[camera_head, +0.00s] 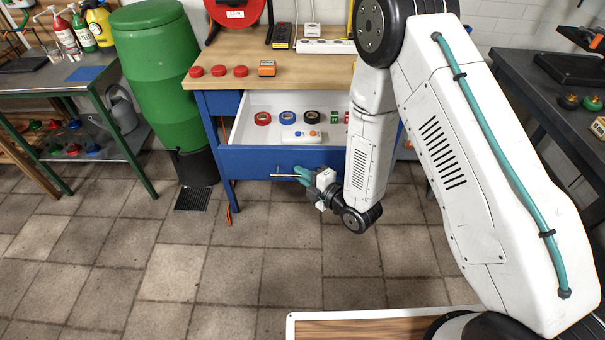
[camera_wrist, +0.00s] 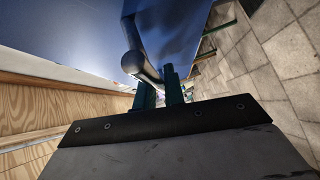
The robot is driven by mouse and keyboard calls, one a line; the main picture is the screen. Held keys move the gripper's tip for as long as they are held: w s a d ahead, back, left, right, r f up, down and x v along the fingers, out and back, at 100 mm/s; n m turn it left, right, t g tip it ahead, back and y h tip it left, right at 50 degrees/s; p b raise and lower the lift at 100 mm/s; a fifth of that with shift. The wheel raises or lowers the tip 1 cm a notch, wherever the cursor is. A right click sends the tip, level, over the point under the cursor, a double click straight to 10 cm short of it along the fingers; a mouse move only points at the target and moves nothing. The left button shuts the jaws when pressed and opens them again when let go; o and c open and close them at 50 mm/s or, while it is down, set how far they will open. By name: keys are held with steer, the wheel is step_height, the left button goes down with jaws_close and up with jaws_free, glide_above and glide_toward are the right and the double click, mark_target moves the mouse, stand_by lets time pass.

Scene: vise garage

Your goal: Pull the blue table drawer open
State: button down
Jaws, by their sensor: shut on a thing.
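The blue drawer (camera_head: 262,163) of the blue table stands pulled out, its white inside showing tape rolls and a white device. Its metal bar handle (camera_head: 290,176) runs across the blue front. My gripper (camera_head: 303,174) is at the right part of the handle, its teal fingers shut on it. In the wrist view the fingers (camera_wrist: 160,90) close on the handle bar (camera_wrist: 138,64) in front of the blue drawer front (camera_wrist: 180,30). My arm hides the right end of the drawer in the head view.
The wooden tabletop (camera_head: 275,77) above holds red caps, an orange box and a power strip. A green barrel (camera_head: 152,70) stands left of the table, with a floor grate (camera_head: 193,199) before it. A dark workbench (camera_head: 530,85) is at the right. The tiled floor in front is clear.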

steer(key=shift+a, duration=0.1)
steer(key=c, duration=1.5)
jaws_free()
steer(key=v, duration=0.7)
steer(key=shift+s+d, duration=0.2)
steer(key=shift+d, duration=0.15)
